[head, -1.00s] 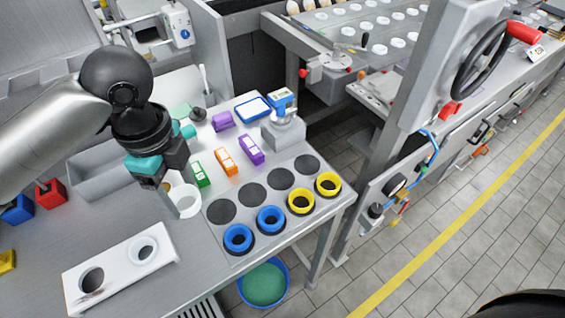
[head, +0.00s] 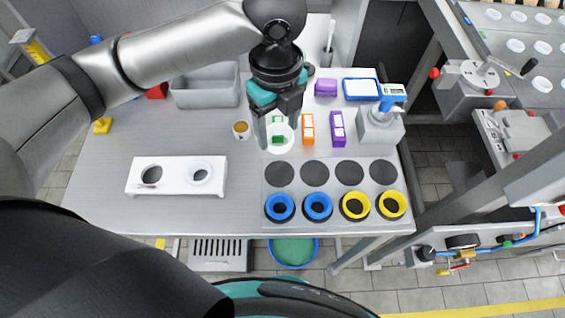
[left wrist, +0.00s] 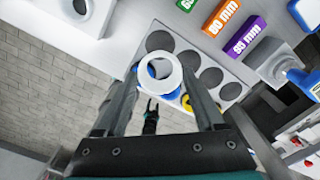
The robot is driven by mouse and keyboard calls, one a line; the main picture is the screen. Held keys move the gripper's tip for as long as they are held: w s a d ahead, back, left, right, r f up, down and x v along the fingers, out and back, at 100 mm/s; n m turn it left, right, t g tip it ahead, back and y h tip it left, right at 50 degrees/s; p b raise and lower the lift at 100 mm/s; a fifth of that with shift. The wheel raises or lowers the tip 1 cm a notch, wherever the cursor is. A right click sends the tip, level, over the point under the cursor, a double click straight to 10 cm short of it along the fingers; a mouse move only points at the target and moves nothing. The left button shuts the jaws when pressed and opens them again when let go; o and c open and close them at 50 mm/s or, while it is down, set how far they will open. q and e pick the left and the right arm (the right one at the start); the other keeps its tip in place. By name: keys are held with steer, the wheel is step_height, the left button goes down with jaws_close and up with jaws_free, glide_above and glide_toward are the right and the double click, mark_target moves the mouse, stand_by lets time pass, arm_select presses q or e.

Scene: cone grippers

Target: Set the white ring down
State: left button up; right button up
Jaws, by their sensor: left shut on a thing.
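My left gripper (head: 279,131) is shut on the white ring (head: 288,147), which hangs near its fingertips above the table. In the left wrist view the white ring (left wrist: 159,88) sits between the two fingers, in front of a blue ring (left wrist: 142,74). A grey board (head: 335,212) has a back row of dark round spots and a front row with two blue rings (head: 318,207) and two yellow rings (head: 355,206). In the left wrist view a small dark gripper shape (left wrist: 151,108) shows below; its jaws are unclear.
A white two-hole plate (head: 176,188) lies left of the board, with a pale ring at its right hole. Orange (head: 308,130) and purple (head: 337,128) blocks stand behind the board. A grey bin (head: 205,88) and small brown-topped cup (head: 241,130) are left of the gripper.

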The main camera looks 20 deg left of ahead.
arm_select(q)
step_height(320, 180, down, 9)
steer(key=shift+r+b, duration=0.15)
steer(key=shift+b, duration=0.55)
step_height(320, 180, down, 4)
steer(key=shift+r+b, duration=0.1)
steer(key=shift+b, duration=0.3)
steer(key=shift+f, duration=0.35)
steer(key=shift+f, duration=0.1)
steer(key=o, duration=1)
steer(key=shift+c, duration=0.2)
step_height(320, 180, up, 12)
steer(key=p, duration=0.2)
steer(key=shift+r, duration=0.2)
